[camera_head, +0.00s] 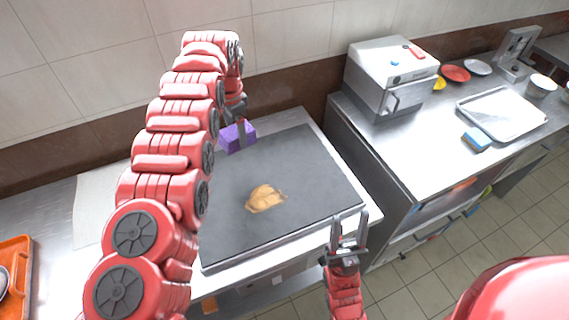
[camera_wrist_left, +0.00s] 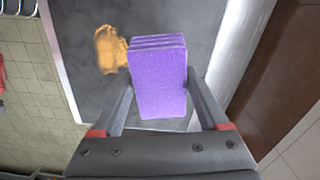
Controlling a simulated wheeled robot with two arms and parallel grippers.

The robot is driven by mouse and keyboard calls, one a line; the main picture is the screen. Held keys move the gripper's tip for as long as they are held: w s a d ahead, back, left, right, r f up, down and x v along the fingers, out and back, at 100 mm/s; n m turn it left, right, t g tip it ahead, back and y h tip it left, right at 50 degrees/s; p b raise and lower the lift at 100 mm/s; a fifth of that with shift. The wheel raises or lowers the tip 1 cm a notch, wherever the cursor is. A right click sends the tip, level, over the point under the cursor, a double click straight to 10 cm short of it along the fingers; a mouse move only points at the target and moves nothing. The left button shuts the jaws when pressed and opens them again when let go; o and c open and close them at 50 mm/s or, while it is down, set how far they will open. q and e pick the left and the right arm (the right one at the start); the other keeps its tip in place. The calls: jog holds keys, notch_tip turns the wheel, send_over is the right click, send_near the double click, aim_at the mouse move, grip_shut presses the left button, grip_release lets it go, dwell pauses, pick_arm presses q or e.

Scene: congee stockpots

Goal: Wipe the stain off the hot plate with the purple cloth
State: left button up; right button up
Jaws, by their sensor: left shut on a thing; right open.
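The purple cloth (camera_head: 236,138) is a folded block at the back of the dark hot plate (camera_head: 316,182). My left gripper (camera_head: 241,124) is shut on it; the cloth also shows between the fingers in the left wrist view (camera_wrist_left: 158,82). I cannot tell whether the cloth touches the plate. The tan-orange stain (camera_head: 265,198) lies near the middle of the plate, apart from the cloth, and shows in the left wrist view (camera_wrist_left: 110,50) beside it. My right gripper (camera_head: 348,236) is open and empty near the plate's front right corner.
A steel machine (camera_head: 391,78) stands on the right counter, with a metal tray (camera_head: 502,114), a blue sponge (camera_head: 476,139) and small plates. An orange tray (camera_head: 14,262) is at the left. A tiled wall is behind the hot plate. A gap with floor separates the counters at front right.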

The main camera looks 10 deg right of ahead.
pick_arm(q)
jog(key=shift+d+f+m, duration=0.3)
jog(key=shift+d+m, duration=0.1)
jog(key=shift+d, duration=0.05)
jog(key=shift+d, duration=0.1)
jog(key=shift+s+f, duration=0.1)
jog(key=shift+s, duration=0.05)
jog(key=shift+d+f+m, duration=0.2)
jog(key=shift+d+m, duration=0.3)
jog(key=shift+d, duration=0.1)
jog(key=shift+f, duration=0.1)
